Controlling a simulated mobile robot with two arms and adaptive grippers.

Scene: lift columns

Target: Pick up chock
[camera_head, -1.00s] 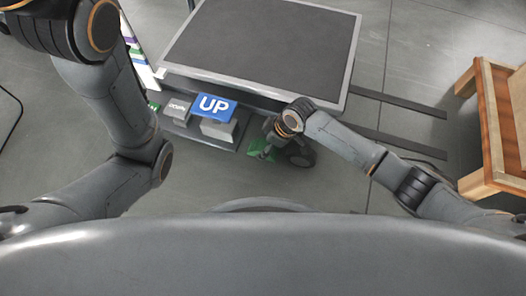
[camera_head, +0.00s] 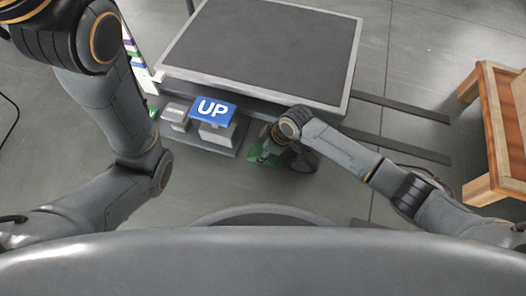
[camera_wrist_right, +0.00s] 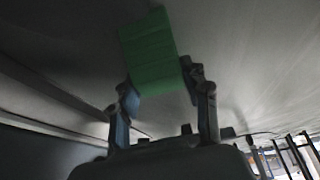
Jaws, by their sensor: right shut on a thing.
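The green chock (camera_wrist_right: 148,50) is between the two fingers of my right gripper (camera_wrist_right: 160,88) in the right wrist view. The gripper is shut on its near end, and the rest sticks out beyond the fingertips. In the head view the chock (camera_head: 265,161) is a small green patch, partly hidden by my right gripper (camera_head: 268,153), at the near right of the lift's base. I cannot tell whether the chock touches the floor. My left arm shows at the left of the head view, but its gripper does not.
A lift platform (camera_head: 265,50) with a dark top stands ahead. A blue UP pedal (camera_head: 212,109) and a grey pedal (camera_head: 174,112) sit at its near side. A wooden frame (camera_head: 490,130) stands at the right. Dark strips (camera_head: 405,107) lie on the floor right of the lift.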

